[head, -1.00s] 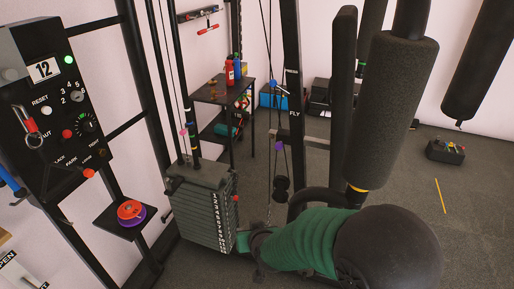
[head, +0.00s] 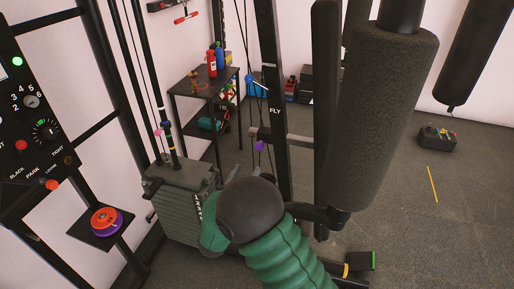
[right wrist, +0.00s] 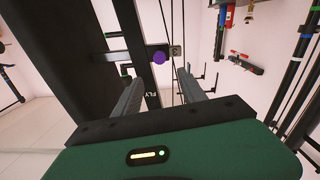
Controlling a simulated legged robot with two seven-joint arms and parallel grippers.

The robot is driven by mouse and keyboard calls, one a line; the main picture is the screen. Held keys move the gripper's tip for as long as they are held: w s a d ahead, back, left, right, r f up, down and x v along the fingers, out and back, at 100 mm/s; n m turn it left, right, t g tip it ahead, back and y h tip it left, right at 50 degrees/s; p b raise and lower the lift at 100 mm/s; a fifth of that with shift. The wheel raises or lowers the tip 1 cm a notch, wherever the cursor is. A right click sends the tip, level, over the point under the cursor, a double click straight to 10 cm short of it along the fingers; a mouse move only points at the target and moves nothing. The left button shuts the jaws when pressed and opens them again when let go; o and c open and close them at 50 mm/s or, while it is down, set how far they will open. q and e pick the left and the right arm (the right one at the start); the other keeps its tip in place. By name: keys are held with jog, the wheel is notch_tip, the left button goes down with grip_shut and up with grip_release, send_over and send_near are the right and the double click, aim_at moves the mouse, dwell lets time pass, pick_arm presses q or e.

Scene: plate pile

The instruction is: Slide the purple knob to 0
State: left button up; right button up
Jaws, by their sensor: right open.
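The purple knob (head: 260,146) is on the dark upright post marked FLY, beside a thin cable, in the head view. It also shows in the right wrist view (right wrist: 158,58), ahead of my right gripper and roughly between its fingers in the picture. My right gripper (right wrist: 157,76) is open, with its two dark fingers apart and nothing between them. I see no 0 mark near the knob. My left gripper is in no view.
A weight stack (head: 180,205) stands left of my right arm. A control panel (head: 30,120) and a small shelf with an orange and purple disc (head: 107,220) are at left. Thick padded rollers (head: 378,115) hang at right. A side table (head: 205,95) stands behind.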

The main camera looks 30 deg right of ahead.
send_near(259, 149)
jog(key=x, duration=0.4)
jog(key=shift+w+a+r, duration=0.15)
jog(key=shift+w+r, duration=0.15)
jog(key=x, duration=0.6)
jog(key=shift+s+d+f+p, duration=0.2)
jog(key=shift+s+d+p, duration=0.15)
jog(key=shift+s, duration=0.1)
jog(key=shift+w+a+r, duration=0.1)
jog(key=shift+a+r, duration=0.05)
jog(key=shift+a, duration=0.6)
jog(key=shift+c, duration=2.5)
jog(key=shift+d, duration=0.35)
grip_shut()
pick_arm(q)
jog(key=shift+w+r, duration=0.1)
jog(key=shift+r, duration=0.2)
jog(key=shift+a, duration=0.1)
pick_arm(e)
jog(key=shift+a, duration=0.2)
